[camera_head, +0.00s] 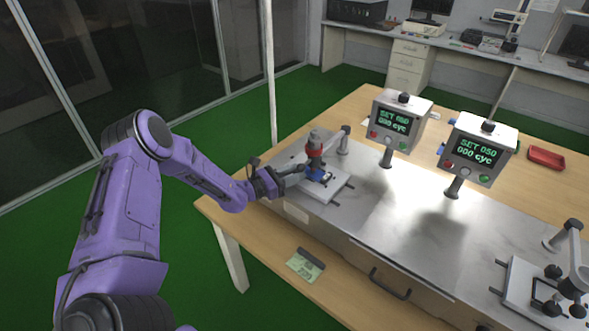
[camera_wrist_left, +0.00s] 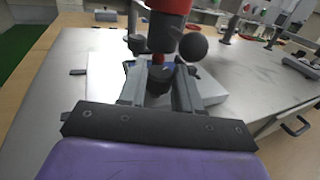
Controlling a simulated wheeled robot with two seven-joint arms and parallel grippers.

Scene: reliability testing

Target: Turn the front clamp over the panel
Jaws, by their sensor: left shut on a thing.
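My left gripper (camera_head: 297,173) reaches in from the left to the near side of the left test fixture. In the left wrist view its two grey fingers (camera_wrist_left: 160,86) are shut on a small dark part, apparently the front clamp (camera_wrist_left: 158,79), below the red-and-grey press head (camera_wrist_left: 168,12). Round black knobs (camera_wrist_left: 193,46) stand beyond the fingertips. The panel is mostly hidden; a blue part (camera_head: 316,174) shows under the press head (camera_head: 315,147). The white fixture plate (camera_head: 335,188) lies on the metal top. My right gripper is out of view.
Two display boxes (camera_head: 400,122) (camera_head: 477,149) stand on posts behind. A second fixture (camera_head: 548,292) is at the right front. A green card (camera_head: 305,265) lies on the wood edge, and a red tray (camera_head: 546,157) sits far right.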

